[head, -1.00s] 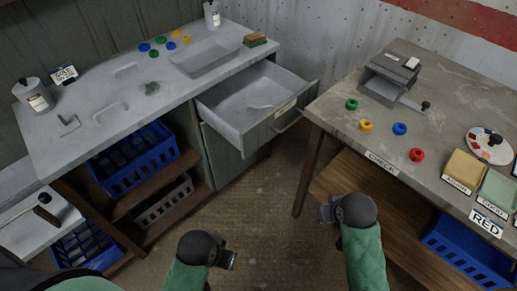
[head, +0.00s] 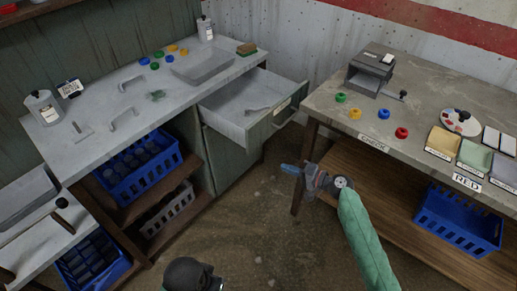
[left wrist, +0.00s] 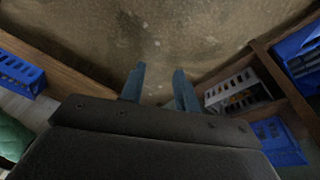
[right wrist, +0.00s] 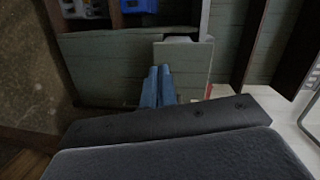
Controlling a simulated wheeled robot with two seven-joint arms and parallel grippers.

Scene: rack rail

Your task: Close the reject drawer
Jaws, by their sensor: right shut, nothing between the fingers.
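The reject drawer (head: 241,108) stands pulled out of the grey counter in the head view, with its green front (head: 278,119) facing right. A pale handle-shaped piece lies inside it. My right gripper (head: 291,169) is shut and empty, below and in front of the drawer front and apart from it. In the right wrist view its blue fingers (right wrist: 158,87) are together, with the green panels of the cabinet beyond. My left gripper is low in the head view, its fingers mostly cut off. In the left wrist view its fingers (left wrist: 160,85) are apart above the floor, with nothing between them.
The check table (head: 335,105) stands right of the drawer, its near leg close to my right gripper. Colored rings, a device and trays lie on it. The floor (head: 235,225) between is clear.

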